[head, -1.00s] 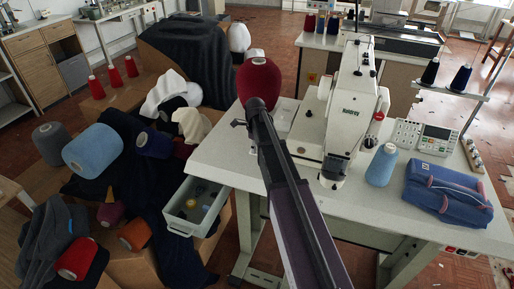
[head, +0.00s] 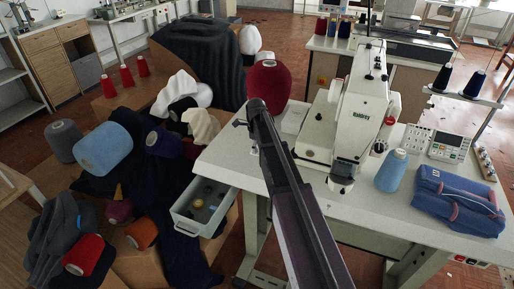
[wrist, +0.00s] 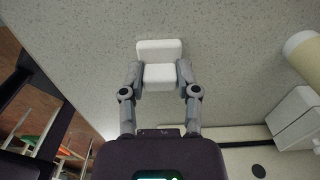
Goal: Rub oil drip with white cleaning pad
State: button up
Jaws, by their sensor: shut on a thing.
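My gripper (wrist: 159,78) is shut on a white pad (wrist: 159,75) in the wrist view. The pad shows as two white blocks, one between the fingers and a wider one just beyond them. The speckled pale tabletop (wrist: 85,50) fills the view behind it. I cannot tell whether the pad touches the tabletop. In the head view my arm reaches over the left part of the sewing table (head: 375,205), and its end hides the fingers and the pad. I see no oil drip in either view.
A dark red yarn cone (head: 269,82) stands beyond my arm's end. A white sewing machine (head: 362,115), a light blue cone (head: 391,171) and a blue pouch (head: 455,200) are to the right. An open drawer (head: 200,220) juts out at left.

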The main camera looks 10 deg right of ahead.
aim_at(247, 150)
jog(key=shift+w+a, duration=0.65)
jog(key=shift+a, duration=0.2)
jog(key=shift+w+a, duration=0.6)
jog(key=shift+a, duration=0.2)
jog(key=shift+r+p, duration=3.05)
jog(key=shift+p, duration=0.1)
jog(key=shift+r+p, duration=1.5)
jog(key=shift+p, duration=0.05)
